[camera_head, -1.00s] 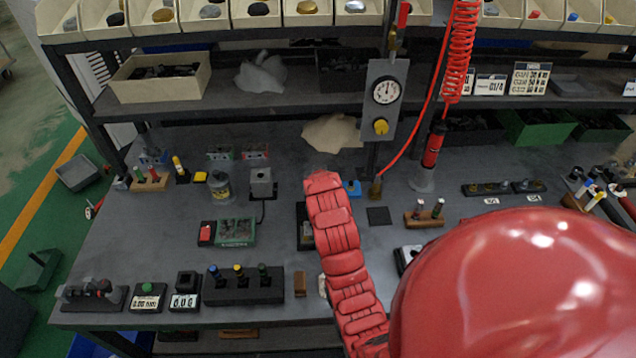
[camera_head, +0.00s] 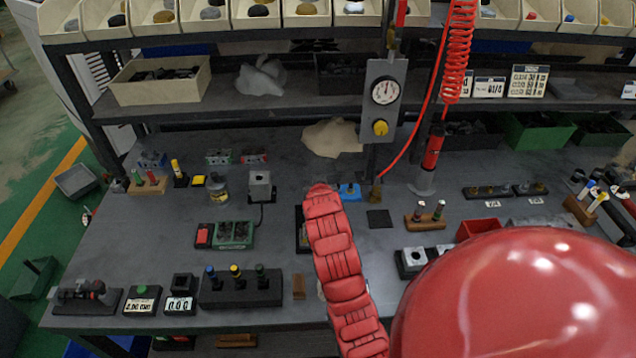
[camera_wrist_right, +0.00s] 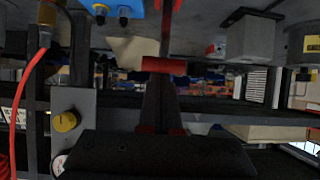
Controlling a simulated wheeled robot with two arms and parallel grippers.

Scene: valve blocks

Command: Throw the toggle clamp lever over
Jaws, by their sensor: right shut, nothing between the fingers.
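My right arm, red and segmented, reaches over the bench in the head view, and its gripper is hidden there. In the right wrist view my right gripper (camera_wrist_right: 164,66) is shut and empty. A thin dark red upright bar (camera_wrist_right: 170,22) stands just beyond its tips; it may be the clamp lever, but I cannot tell whether they touch. In the head view a black plate (camera_head: 300,236) shows beside my arm, which covers most of it; this may be the clamp's base. My left gripper is not in view.
A blue block with black knobs (camera_wrist_right: 110,8) and a grey block (camera_wrist_right: 254,40) stand either side of my gripper. The gauge panel (camera_head: 384,100) rises behind. A green tray (camera_head: 234,234) and black valve base (camera_head: 240,290) lie left of my arm.

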